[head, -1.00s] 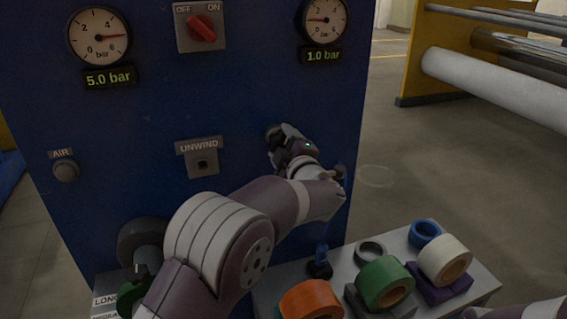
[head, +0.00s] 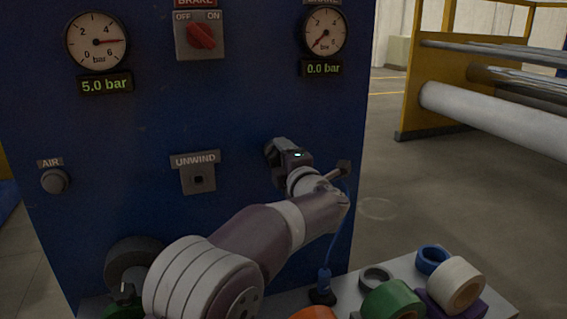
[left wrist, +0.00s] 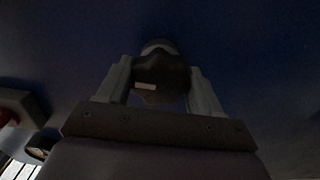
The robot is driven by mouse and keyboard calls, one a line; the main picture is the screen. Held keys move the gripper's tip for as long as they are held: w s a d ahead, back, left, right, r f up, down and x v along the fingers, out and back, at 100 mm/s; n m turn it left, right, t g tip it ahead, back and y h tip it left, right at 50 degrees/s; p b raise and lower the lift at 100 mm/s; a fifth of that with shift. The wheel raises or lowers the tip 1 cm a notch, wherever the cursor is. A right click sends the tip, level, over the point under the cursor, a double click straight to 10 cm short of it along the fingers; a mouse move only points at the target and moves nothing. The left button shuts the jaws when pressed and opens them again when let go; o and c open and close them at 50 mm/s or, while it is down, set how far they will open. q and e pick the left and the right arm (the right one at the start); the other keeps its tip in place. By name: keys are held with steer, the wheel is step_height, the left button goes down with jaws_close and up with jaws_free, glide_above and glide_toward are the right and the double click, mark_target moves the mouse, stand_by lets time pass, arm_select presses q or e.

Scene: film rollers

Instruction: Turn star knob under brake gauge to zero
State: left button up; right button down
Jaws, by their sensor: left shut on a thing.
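The brake gauge (head: 324,32) is at the upper right of the blue panel. Its needle points to the low end and its display (head: 323,69) reads 0.0 bar. My left gripper (head: 272,152) is at the panel below that gauge. In the left wrist view a dark star knob (left wrist: 160,72) with a pale mark sits between the two fingers of my left gripper (left wrist: 161,84), which are shut on it. In the head view the gripper and wrist hide the knob. My right gripper is not in view.
The panel also carries an air gauge (head: 97,41) reading 5.0 bar, a red brake switch (head: 201,36), an UNWIND socket (head: 198,179) and an AIR knob (head: 54,181). Tape rolls (head: 453,284) stand on a table at the lower right. Rollers (head: 490,116) are beyond.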

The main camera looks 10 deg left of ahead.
arm_select(q)
steer(key=shift+f, duration=0.1)
steer(key=o, duration=0.8)
steer(key=shift+o, duration=0.8)
steer(key=shift+s, duration=0.1)
steer(key=b+v, duration=0.2)
steer(key=v, duration=1)
steer(key=shift+s+d, duration=0.15)
steer(key=shift+s, duration=0.1)
